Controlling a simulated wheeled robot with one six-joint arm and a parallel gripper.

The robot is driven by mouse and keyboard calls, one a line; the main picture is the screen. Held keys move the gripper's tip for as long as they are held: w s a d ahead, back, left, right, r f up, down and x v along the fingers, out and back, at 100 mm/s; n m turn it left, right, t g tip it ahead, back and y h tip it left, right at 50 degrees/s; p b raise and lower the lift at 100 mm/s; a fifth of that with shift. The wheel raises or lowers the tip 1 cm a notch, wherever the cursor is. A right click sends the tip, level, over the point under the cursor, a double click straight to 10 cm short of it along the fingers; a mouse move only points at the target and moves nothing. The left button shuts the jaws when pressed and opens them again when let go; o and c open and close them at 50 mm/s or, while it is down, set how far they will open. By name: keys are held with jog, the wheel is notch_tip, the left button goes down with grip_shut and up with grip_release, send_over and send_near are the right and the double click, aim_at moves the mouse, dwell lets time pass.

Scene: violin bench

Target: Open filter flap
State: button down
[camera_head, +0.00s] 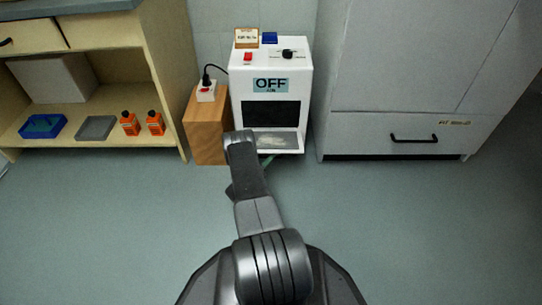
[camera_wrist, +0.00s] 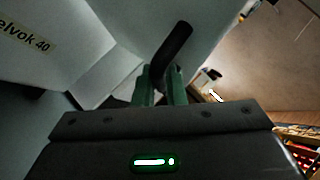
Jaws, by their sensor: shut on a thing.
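The white machine (camera_head: 236,110) stands on the floor at the back, with an "OFF" display, a dark window and a low front recess. In the wrist view, a white panel (camera_wrist: 150,30), seemingly the filter flap, carries a black bar handle (camera_wrist: 174,52). My gripper (camera_wrist: 162,78) has its green fingers shut on the lower end of this handle. The panel stands at an angle to a white face lettered "elvok 40" (camera_wrist: 25,36); how far the flap is open I cannot tell. In the head view my arm hides the fingers' contact with the machine.
A wooden block (camera_head: 205,128) with a white socket box (camera_head: 206,93) on it stands close left of the machine. Left of that is an open shelf (camera_head: 100,137) with orange bottles. A white cabinet (camera_head: 400,85) is close on the right. The floor in front is clear.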

jog(key=shift+w+f+m+h, duration=0.2)
jog(key=shift+m+h, duration=0.1)
jog(key=shift+m, duration=0.1)
jog(key=shift+r, duration=0.1)
jog(key=c, duration=1.5)
grip_release()
